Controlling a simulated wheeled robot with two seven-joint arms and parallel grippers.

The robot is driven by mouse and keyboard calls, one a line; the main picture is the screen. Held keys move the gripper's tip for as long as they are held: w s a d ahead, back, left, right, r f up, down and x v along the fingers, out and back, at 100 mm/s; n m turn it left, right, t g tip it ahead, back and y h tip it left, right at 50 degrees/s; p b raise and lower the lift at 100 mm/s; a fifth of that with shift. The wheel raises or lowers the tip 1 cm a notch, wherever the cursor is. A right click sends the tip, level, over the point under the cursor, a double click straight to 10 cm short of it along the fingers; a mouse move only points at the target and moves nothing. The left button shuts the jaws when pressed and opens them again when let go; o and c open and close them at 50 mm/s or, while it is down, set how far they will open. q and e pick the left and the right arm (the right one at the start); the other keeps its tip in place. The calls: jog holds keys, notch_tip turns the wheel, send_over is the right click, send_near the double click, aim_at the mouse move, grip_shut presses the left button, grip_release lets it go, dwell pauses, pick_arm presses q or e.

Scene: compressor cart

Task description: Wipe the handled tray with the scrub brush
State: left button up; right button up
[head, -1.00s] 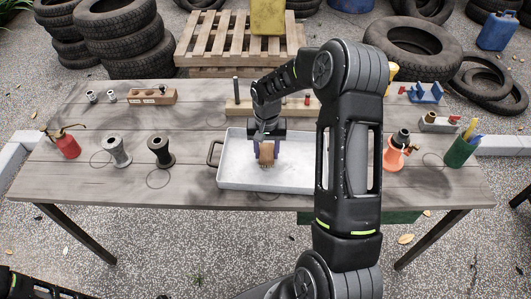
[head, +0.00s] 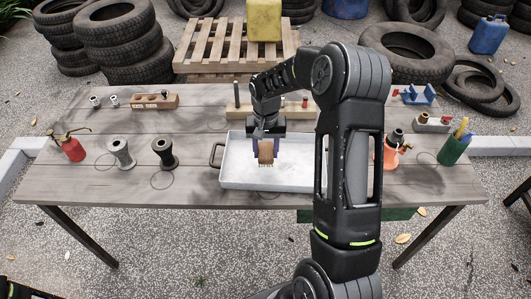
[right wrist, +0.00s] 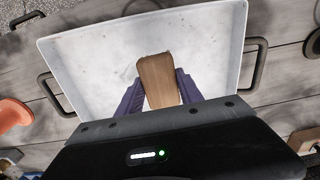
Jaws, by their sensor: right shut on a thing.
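The white handled tray (head: 240,178) lies on the table at the middle front, with a dark handle at its left end. It also fills much of the right wrist view (right wrist: 90,50), where both handles show. My right gripper (head: 266,150) is over the tray's left half, shut on the scrub brush (head: 266,152), with bristles pointing down. In the right wrist view the brush's wooden block (right wrist: 158,80) sits between the two purple fingers. Whether the bristles touch the tray floor I cannot tell. My right arm hides the tray's right part. My left gripper is not in view.
Left of the tray stand a black spool (head: 165,153), a grey spool (head: 121,154) and a red oil can (head: 71,147). A wooden block rack (head: 295,107) is behind the tray. An orange torch (head: 391,152) and a green pen cup (head: 454,149) stand at the right.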

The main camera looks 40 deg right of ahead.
jog(key=shift+r+p, duration=0.8)
jog(key=shift+r, duration=0.85)
